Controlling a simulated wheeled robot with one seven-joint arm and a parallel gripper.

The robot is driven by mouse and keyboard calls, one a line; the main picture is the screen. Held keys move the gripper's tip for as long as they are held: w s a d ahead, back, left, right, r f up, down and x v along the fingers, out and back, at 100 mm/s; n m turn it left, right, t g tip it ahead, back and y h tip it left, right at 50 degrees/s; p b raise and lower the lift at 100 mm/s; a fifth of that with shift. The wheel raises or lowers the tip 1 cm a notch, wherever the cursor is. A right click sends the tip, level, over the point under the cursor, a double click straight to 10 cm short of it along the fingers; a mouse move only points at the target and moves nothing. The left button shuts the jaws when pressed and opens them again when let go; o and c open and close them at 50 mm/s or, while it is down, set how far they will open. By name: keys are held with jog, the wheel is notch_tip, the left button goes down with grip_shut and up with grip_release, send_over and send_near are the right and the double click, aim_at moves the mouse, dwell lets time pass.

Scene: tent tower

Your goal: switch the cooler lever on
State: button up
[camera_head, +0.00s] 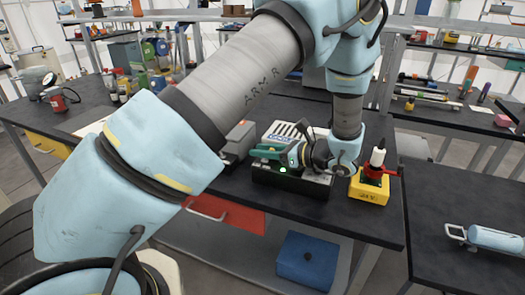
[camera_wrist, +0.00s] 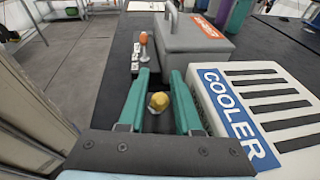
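The cooler unit (camera_head: 285,133) is a white slotted box on a black base on the dark bench; its blue "COOLER" label shows large at the right in the wrist view (camera_wrist: 240,120). A yellow knob (camera_wrist: 158,102), apparently the cooler lever's tip, stands beside the cooler. My gripper (camera_wrist: 161,78) has green fingers, spread open on either side of the knob, which is nearer the left finger; I cannot tell whether they touch. In the head view my gripper (camera_head: 266,152) lies in front of the cooler and hides the lever. A small green light (camera_head: 283,169) shows on the base.
A grey box (camera_wrist: 185,45) with a red label stands beyond my fingertips, with an orange-tipped lever (camera_wrist: 143,40) on its left. A yellow box (camera_head: 368,190) with a red handle and white top stands close right of my wrist. The bench's front edge is near.

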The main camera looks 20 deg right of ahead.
notch_tip(320, 180, up, 10)
jog(key=b, duration=0.2)
jog(key=shift+b, duration=0.4)
jog(key=s+a+f+n+g+h, duration=0.2)
jog(key=a+n+g+h, duration=0.1)
jog(key=a+n, duration=0.6)
jog(key=s+a+f+n+g+h, duration=0.2)
jog(key=a+n+g+h, duration=0.1)
jog(key=a+n, duration=0.6)
jog(key=s+a+f+n+g+h, duration=0.2)
jog(key=a+n+g+h, duration=0.1)
jog(key=a+n, duration=0.6)
jog(key=shift+a+n+g+h, duration=0.4)
jog(key=shift+a+g, duration=0.2)
jog(key=shift+a, duration=0.5)
